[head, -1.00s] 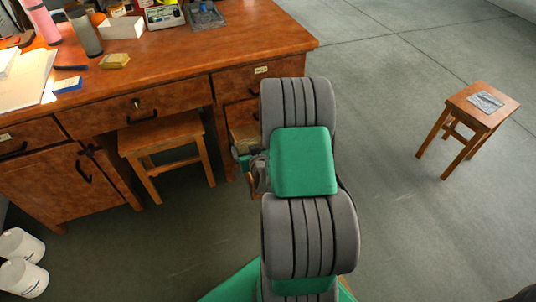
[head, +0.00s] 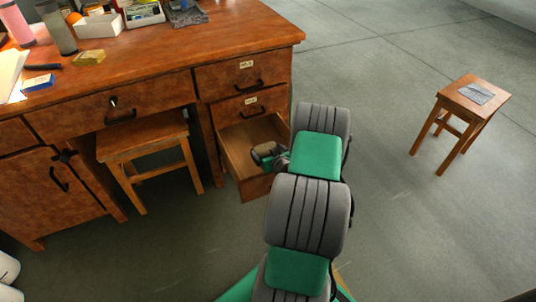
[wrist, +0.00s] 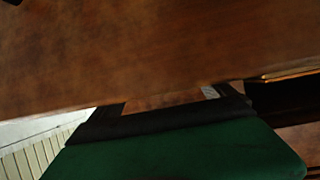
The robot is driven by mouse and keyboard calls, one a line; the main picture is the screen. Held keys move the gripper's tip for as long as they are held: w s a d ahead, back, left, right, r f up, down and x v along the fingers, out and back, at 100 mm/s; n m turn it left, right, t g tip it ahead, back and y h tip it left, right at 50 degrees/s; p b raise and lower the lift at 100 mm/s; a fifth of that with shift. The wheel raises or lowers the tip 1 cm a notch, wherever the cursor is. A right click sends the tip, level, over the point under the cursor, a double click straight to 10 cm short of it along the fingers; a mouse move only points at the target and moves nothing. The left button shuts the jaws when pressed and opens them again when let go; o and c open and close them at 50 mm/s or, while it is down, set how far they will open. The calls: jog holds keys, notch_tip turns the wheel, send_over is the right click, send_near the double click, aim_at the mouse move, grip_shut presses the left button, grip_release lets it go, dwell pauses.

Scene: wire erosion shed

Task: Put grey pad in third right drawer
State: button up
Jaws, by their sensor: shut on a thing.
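The third right drawer (head: 228,160) of the desk is pulled open, and its bare wooden inside shows in the head view. My gripper (head: 266,154) is over the right part of this drawer, below the height of the desk top. It is shut on a small greyish thing that looks like the grey pad (head: 264,149), partly hidden by the fingers. In the wrist view the dark fingers (wrist: 165,118) are in front of a brown wooden face, with a small pale grey bit (wrist: 210,92) between them. I cannot tell whether the pad touches the drawer floor.
Two shut drawers (head: 243,75) are above the open one. A wooden stool (head: 150,140) is under the desk. Another stool (head: 460,100) on the right bears a flat grey-blue thing (head: 476,93). The desk top (head: 220,35) holds several items.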

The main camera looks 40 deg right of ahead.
jog(key=shift+f+b, duration=0.2)
jog(key=shift+b, duration=0.25)
jog(key=shift+f+b, duration=0.2)
jog(key=shift+b, duration=0.1)
jog(key=o, duration=1.6)
jog(key=shift+c, duration=0.2)
